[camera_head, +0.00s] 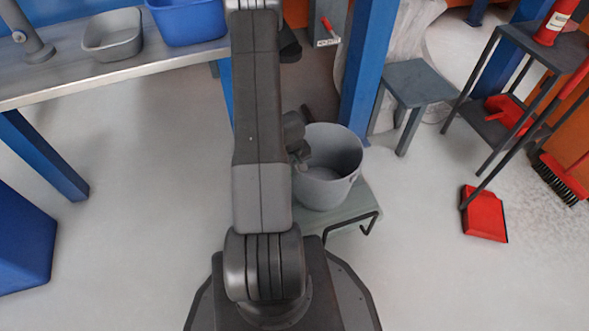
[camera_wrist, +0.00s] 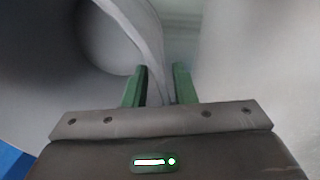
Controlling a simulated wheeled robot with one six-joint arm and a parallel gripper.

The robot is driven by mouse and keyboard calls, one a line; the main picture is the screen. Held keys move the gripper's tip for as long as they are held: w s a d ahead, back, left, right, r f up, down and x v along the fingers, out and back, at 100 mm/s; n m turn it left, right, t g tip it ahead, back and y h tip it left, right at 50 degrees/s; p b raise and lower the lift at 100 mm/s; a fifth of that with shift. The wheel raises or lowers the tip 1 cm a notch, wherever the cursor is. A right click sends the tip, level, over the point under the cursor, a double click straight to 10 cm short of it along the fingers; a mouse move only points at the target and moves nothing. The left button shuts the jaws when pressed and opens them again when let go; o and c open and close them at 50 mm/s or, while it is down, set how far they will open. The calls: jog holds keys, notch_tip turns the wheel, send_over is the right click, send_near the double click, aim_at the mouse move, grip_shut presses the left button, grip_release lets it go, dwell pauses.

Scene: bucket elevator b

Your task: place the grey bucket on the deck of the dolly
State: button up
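The grey bucket (camera_head: 337,188) is upright, over the grey-green deck of the dolly (camera_head: 364,200), right of my arm in the head view. Whether its base touches the deck is hard to see. My gripper is at the bucket's left rim in the head view, partly hidden by my arm. In the wrist view my gripper (camera_wrist: 160,75) has its two green fingers on either side of the bucket's rim (camera_wrist: 143,35). Whether they press on the rim is not clear.
A metal bench (camera_head: 110,68) at the upper left holds a grey tub (camera_head: 112,38) and a blue crate (camera_head: 190,22). A blue post (camera_head: 367,70) and a grey stool (camera_head: 415,85) stand behind the bucket. A red dustpan (camera_head: 484,214) lies at right. Floor in front of it is clear.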

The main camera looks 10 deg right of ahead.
notch_tip(320, 180, up, 12)
jog(key=p, duration=0.6)
jog(key=shift+s+a, duration=0.15)
jog(key=shift+a, duration=0.3)
jog(key=shift+r, duration=0.1)
dwell(0.7)
